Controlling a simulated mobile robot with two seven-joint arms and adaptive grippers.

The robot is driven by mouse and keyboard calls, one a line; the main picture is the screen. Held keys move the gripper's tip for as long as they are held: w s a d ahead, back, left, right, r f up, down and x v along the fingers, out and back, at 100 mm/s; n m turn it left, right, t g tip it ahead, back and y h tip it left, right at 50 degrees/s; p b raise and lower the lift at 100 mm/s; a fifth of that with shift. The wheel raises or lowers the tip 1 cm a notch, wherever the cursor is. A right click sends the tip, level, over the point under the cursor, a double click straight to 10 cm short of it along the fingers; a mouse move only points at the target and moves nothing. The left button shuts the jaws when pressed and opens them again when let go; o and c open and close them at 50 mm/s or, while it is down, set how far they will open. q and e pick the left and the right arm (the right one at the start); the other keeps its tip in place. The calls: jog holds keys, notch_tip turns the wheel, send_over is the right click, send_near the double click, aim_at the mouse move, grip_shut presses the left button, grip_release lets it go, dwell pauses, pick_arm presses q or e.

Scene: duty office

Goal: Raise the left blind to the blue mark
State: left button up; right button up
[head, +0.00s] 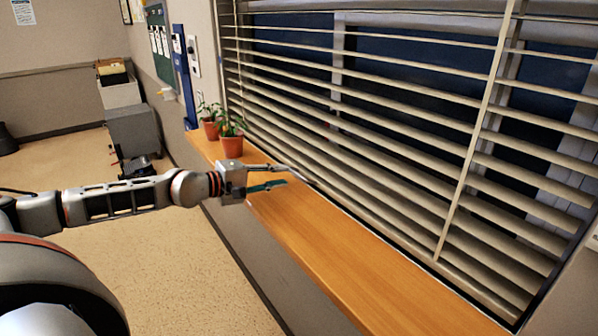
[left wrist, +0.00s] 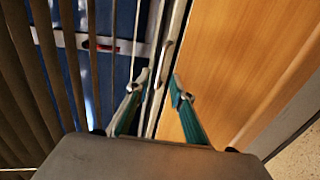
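A slatted cream blind (head: 345,165) hangs lowered over the window in the head view, its lower edge close to the wooden sill. It also shows in the left wrist view (left wrist: 28,75). I see no second blind and cannot make out a blue mark on the window. My left gripper (head: 292,179) is just above the sill at the blind's lower left part. In the left wrist view its teal fingers (left wrist: 158,88) are apart, with a pale strip along the window side of the sill running between them. I cannot tell whether they touch it. My right gripper is not in view.
The wooden sill (head: 325,255) is bare in front of the blind. Two potted plants (head: 231,138) stand at its far end, beyond my left gripper. A grey cabinet (head: 132,130) stands by the far wall.

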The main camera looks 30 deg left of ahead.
aim_at(297, 174)
pick_arm(q)
jog(key=shift+p+x, duration=0.6)
jog(key=shift+x, duration=2.6)
jog(key=shift+d, duration=0.1)
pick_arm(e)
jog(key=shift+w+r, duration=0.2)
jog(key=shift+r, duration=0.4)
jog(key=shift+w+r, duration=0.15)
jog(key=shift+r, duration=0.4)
pick_arm(q)
grip_shut()
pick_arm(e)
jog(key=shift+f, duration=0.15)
